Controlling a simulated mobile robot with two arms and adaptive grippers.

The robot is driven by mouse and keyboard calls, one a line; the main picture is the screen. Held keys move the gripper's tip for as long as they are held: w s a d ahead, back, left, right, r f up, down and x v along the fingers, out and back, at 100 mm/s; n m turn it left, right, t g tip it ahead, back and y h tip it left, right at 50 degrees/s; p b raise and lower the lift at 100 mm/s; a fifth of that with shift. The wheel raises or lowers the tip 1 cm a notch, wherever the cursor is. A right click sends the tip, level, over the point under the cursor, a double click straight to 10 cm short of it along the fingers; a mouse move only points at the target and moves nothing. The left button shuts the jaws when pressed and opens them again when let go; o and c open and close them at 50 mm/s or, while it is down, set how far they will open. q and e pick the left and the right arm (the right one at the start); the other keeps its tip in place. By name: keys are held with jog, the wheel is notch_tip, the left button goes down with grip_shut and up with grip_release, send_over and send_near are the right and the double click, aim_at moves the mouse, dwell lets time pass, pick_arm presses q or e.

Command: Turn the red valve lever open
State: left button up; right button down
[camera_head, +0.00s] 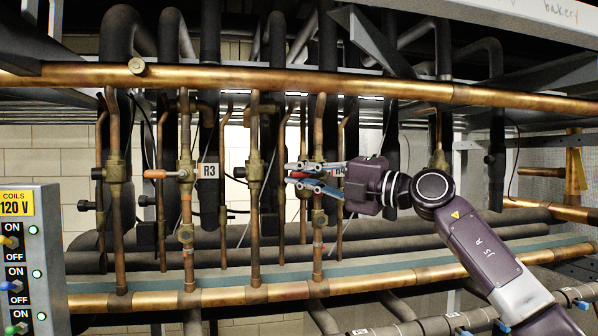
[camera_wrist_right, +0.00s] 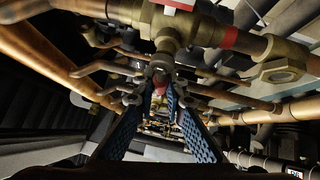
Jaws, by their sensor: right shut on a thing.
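The red valve lever (camera_head: 297,175) shows as a small red end between the fingers of my right gripper (camera_head: 314,178) in the head view. It sits on a vertical copper pipe right of the middle. The gripper reaches in from the right and is shut on the lever. In the right wrist view, a bit of the red lever (camera_wrist_right: 160,88) shows between the blue finger pads of the right gripper (camera_wrist_right: 161,98), below a brass valve body (camera_wrist_right: 168,22). The fingers hide most of the lever and its exact angle. My left gripper is not in view.
An orange lever (camera_head: 155,174) on a brass valve stands by the R3 label (camera_head: 209,171). Vertical copper pipes stand close on both sides. A horizontal copper pipe (camera_head: 250,79) crosses above, another (camera_head: 230,295) below. A switch panel (camera_head: 30,260) is at lower left.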

jog(key=n+h+p, duration=0.1)
jog(key=p, duration=0.1)
jog(key=f+n+g+h+p, duration=0.1)
jog(key=p, duration=0.1)
jog(key=shift+d, duration=0.2)
jog(key=shift+d+f+n+g+h+p, duration=0.15)
jog(key=shift+f+n+g+h+p, duration=0.1)
jog(key=shift+f+n+h+p, duration=0.4)
jog(key=shift+d+f+n+g+h+p, duration=0.15)
jog(key=shift+f+n+g+h+p, duration=0.2)
jog(key=shift+p, duration=0.45)
jog(key=shift+w, duration=0.1)
jog(key=c, duration=2)
grip_release()
jog(key=shift+o, duration=0.2)
jog(key=v, duration=1.2)
jog(key=shift+a+r, duration=0.1)
